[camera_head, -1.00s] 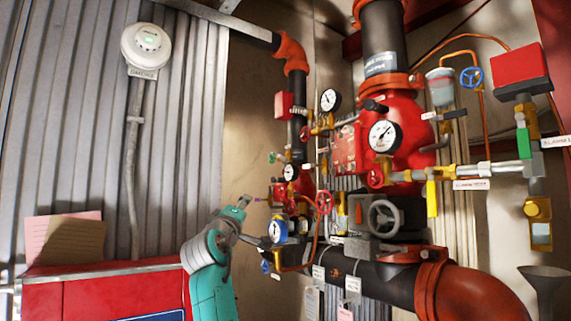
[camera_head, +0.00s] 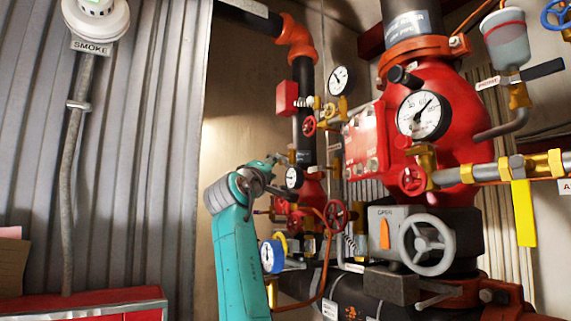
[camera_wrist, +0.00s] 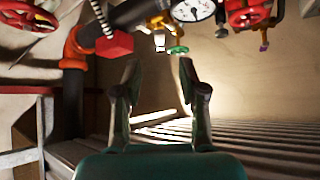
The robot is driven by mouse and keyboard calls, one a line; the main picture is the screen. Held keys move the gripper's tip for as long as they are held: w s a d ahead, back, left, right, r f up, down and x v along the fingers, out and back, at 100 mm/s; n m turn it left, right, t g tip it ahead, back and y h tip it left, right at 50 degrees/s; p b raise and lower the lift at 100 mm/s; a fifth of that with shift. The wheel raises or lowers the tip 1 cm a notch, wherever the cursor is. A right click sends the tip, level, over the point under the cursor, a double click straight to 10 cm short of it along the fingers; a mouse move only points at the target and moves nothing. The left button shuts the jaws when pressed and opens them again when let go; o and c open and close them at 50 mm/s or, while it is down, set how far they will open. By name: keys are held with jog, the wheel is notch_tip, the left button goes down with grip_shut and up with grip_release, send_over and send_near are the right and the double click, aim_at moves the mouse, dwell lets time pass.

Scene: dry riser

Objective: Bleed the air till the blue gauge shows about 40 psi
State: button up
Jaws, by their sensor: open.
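The blue-rimmed gauge (camera_head: 271,254) is low on the pipework in the head view, just right of my teal arm. Its face shows, but its reading is too small to tell. My gripper (camera_head: 280,160) is raised beside the pipework, left of a small white gauge (camera_head: 293,177). In the wrist view my gripper (camera_wrist: 158,65) is open, with nothing between its fingers. A small green valve handle (camera_wrist: 178,50) shows beyond the fingertips, nearer the right finger and apart from it. I cannot tell which valve bleeds the air.
Red handwheels (camera_head: 334,213), a large black-rimmed gauge (camera_head: 424,115) and a grey handwheel (camera_head: 427,246) crowd the right. A corrugated wall (camera_head: 150,150) is at left, with a red cabinet (camera_head: 90,308) below. In the wrist view a dark pipe (camera_wrist: 75,90) stands left of my fingers.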

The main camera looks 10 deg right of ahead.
aim_at(284, 160)
jog(key=shift+x, duration=4.9)
grip_shut()
